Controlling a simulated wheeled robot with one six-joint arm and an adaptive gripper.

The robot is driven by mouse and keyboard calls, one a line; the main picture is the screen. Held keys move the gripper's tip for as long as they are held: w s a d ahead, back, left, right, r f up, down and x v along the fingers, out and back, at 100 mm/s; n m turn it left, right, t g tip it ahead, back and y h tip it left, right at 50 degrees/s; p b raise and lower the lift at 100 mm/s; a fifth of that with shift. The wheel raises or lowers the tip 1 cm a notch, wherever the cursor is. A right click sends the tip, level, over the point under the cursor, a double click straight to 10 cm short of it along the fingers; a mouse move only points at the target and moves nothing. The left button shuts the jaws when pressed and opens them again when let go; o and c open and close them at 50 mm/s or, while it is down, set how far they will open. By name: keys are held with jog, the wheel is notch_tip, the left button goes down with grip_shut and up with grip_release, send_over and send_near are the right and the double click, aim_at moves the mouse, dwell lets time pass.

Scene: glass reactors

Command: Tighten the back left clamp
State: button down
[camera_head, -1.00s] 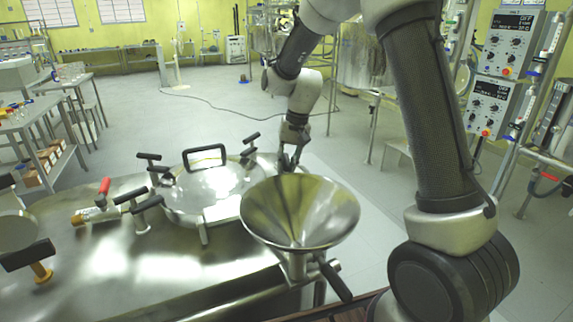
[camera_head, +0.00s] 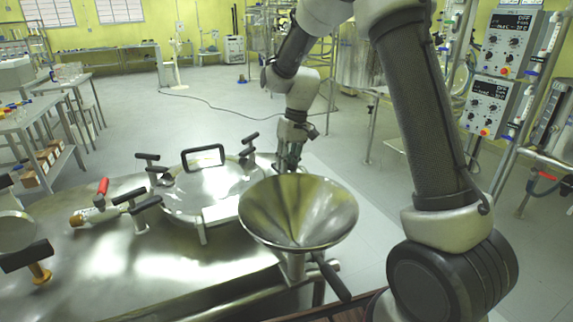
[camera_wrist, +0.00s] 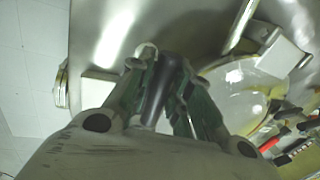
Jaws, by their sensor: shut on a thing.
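A round glass-topped hatch (camera_head: 212,187) with a black frame handle (camera_head: 203,156) sits on the steel vessel. Black-handled clamps stand around its rim: some at the left (camera_head: 147,157) and one pair at the back right (camera_head: 250,140). My gripper (camera_head: 289,165) is to the right of the hatch, behind the steel funnel (camera_head: 298,212), which hides part of that area. In the wrist view my gripper's green fingers (camera_wrist: 168,85) are closed around a black clamp handle (camera_wrist: 158,90). The hatch glass (camera_wrist: 250,80) shows beside it. I cannot tell which clamp by name this handle belongs to.
The funnel, with a black valve handle (camera_head: 332,280), stands close in front of my gripper. Control boxes (camera_head: 490,105) hang at the right. The floor behind is open.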

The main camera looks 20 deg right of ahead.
jog(key=n, duration=0.3)
jog(key=n+g, duration=0.1)
jog(key=n, duration=0.2)
jog(key=shift+w+d+h, duration=0.1)
jog(key=shift+w+h, duration=0.05)
jog(key=shift+h, duration=0.15)
jog(key=n, duration=0.3)
jog(key=n+h, duration=0.1)
jog(key=n, duration=0.2)
jog(key=shift+w+d+n+g, duration=0.2)
jog(key=shift+n+g, duration=0.1)
jog(key=shift+g, duration=0.1)
jog(key=c, duration=1.3)
grip_release()
jog(key=shift+c, duration=0.2)
jog(key=shift+r, duration=0.1)
notch_tip(320, 180, up, 12)
jog(key=w, duration=0.2)
jog(key=shift+w+d+f, duration=0.15)
jog(key=shift+d+f, duration=0.05)
jog(key=shift+d, duration=0.05)
